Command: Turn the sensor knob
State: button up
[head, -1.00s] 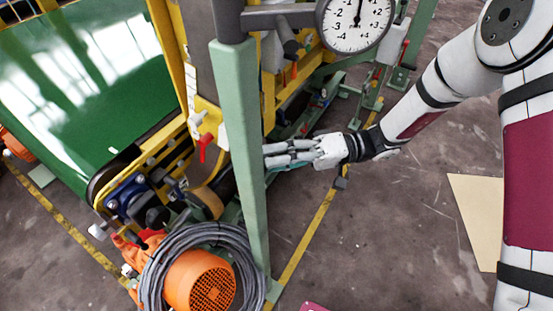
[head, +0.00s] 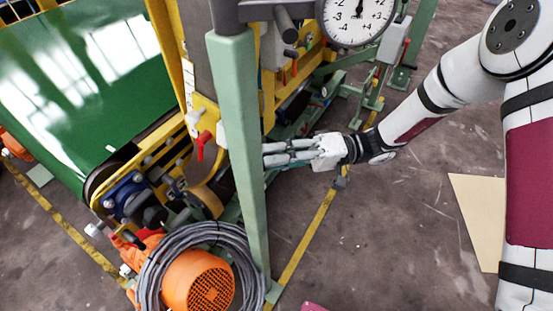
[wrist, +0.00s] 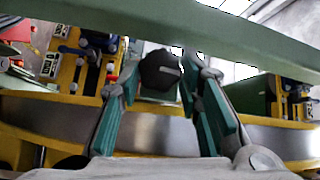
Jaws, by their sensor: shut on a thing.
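The sensor knob (wrist: 160,70) is a dark, round, ridged knob with a pale mark on its face, in the upper middle of the wrist view. My gripper (wrist: 162,82) has one teal-padded finger on each side of it and is shut on it. In the head view, my gripper (head: 270,154) reaches left from the white arm to the machine. Its fingertips there are hidden behind the green post, and so is the knob. The knob's exact angle is hard to read.
The upright green post (head: 241,150) stands directly in front of the fingertips. A round dial gauge (head: 357,16) is above my gripper. A red handle (head: 201,146), a coiled grey cable (head: 158,262) and an orange motor (head: 198,284) are to the left. The floor at lower right is mostly clear.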

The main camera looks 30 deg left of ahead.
jog(key=m+g+y+b, duration=0.1)
jog(key=m+g+y, duration=0.1)
jog(key=m, duration=0.1)
jog(key=f+m+g+y+b, duration=0.1)
jog(key=m+g+y+b, duration=0.1)
jog(key=m+y, duration=0.1)
jog(key=shift+s+a+m, duration=0.1)
jog(key=shift+s+m, duration=0.05)
jog(key=shift+m, duration=0.35)
jog(key=shift+y, duration=0.3)
jog(key=o, duration=1.1)
jog(key=shift+o, duration=0.2)
jog(key=shift+f, duration=0.1)
jog(key=v, duration=1.2)
